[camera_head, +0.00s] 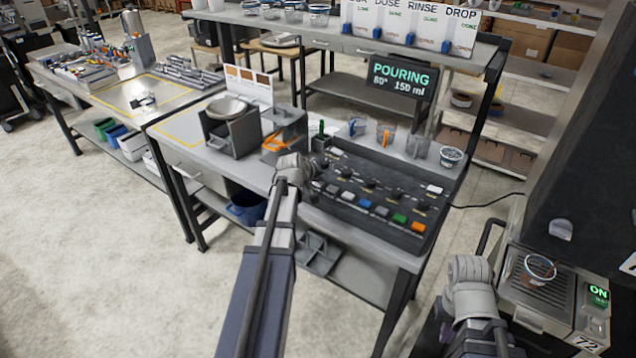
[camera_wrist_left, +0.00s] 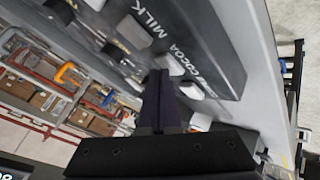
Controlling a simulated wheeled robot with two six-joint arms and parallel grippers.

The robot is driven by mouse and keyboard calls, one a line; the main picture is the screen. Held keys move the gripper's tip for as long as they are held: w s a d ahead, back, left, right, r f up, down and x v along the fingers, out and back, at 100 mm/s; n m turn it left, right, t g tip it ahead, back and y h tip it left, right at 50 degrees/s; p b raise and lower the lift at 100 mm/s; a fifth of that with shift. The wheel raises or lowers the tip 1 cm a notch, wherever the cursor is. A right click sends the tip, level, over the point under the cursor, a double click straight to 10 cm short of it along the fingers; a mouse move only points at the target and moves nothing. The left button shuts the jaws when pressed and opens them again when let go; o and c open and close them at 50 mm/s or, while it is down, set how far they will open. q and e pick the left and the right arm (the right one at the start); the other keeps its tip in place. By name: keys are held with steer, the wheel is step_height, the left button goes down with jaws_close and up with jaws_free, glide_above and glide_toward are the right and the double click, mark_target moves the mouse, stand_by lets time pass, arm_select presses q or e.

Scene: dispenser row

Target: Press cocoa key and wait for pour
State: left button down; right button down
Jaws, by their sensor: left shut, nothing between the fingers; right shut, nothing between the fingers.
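The dark control panel (camera_head: 375,192) lies on the bench with rows of knobs and coloured keys. A display (camera_head: 400,80) above it reads "POURING 80° 150 ml". My left gripper (camera_head: 298,168) is shut at the panel's left end and hides part of it. In the left wrist view its closed fingers (camera_wrist_left: 160,85) point at the panel near the MILK and COCOA labels. A pale key (camera_wrist_left: 170,63) is close to the fingertips beside the COCOA label (camera_wrist_left: 187,68); I cannot tell whether they touch. My right gripper (camera_head: 470,272) is shut and empty at lower right.
Several cups, including a clear one (camera_head: 418,145), stand behind the panel. A machine (camera_head: 545,295) with a lit ON sign and a cup (camera_head: 539,268) is beside my right gripper. A grey scale-like box (camera_head: 232,130) and an orange-handled item (camera_head: 275,141) stand left of the panel.

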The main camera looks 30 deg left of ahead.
mark_target(318, 185)
arm_select(q)
steer(key=shift+r, duration=0.1)
stand_by(0.3)
steer(key=shift+r+p, duration=0.8)
steer(key=shift+p, duration=0.15)
step_height(318, 185, up, 5)
steer(key=p, duration=0.5)
